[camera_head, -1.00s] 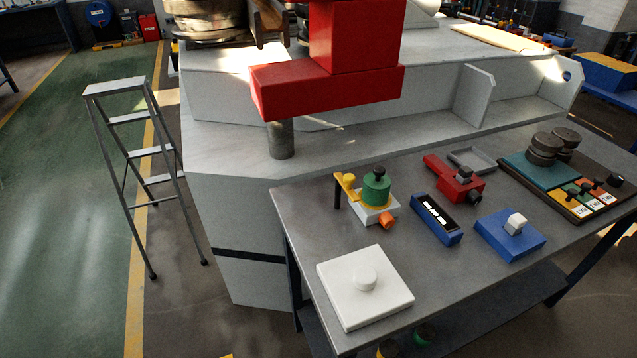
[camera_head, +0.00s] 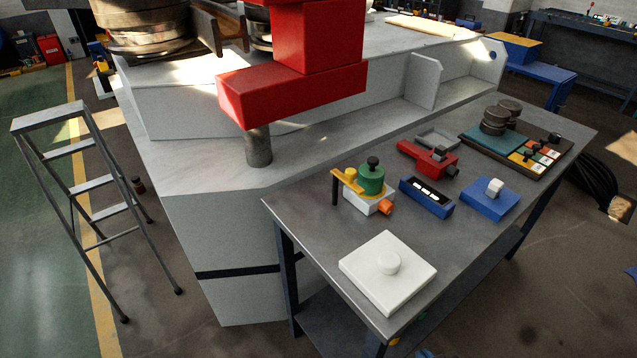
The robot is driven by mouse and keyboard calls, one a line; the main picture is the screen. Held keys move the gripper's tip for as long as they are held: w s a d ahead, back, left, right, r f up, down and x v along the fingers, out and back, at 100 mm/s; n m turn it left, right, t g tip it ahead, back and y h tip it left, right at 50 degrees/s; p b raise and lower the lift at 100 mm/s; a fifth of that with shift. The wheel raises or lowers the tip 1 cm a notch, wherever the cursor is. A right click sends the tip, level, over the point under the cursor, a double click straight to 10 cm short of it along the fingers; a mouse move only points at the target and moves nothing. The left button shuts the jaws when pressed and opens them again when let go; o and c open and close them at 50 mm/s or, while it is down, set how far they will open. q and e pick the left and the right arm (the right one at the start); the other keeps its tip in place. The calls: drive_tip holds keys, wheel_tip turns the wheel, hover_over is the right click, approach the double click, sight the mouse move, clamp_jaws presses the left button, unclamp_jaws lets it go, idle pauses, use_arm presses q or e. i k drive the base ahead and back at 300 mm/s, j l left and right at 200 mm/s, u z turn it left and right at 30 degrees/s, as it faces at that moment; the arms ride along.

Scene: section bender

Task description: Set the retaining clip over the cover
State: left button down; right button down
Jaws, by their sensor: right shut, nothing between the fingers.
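Neither of my grippers shows in the head view. On the grey workbench (camera_head: 300,209) stands a small white fixture (camera_head: 367,203) with a green round part (camera_head: 371,181) topped by a black knob. A yellow bar-shaped piece (camera_head: 346,179) sits at its left beside a dark upright post, and an orange piece (camera_head: 385,207) sticks out at the right. A white square plate with a round knob (camera_head: 391,288) lies at the near edge. I cannot tell for sure which parts are the clip and the cover.
Behind the fixture lie a red clamp-like tool (camera_head: 425,157), a blue box (camera_head: 428,197), a blue block with a white knob (camera_head: 490,204) and a board (camera_head: 470,146) with dark discs. The grey machine (camera_head: 215,215) with its red arm (camera_head: 290,95) stands left; a stepladder (camera_head: 75,146) is beyond.

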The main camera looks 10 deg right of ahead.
sight(350, 173)
drive_tip(key=j, duration=1.6)
drive_tip(key=i, duration=0.05)
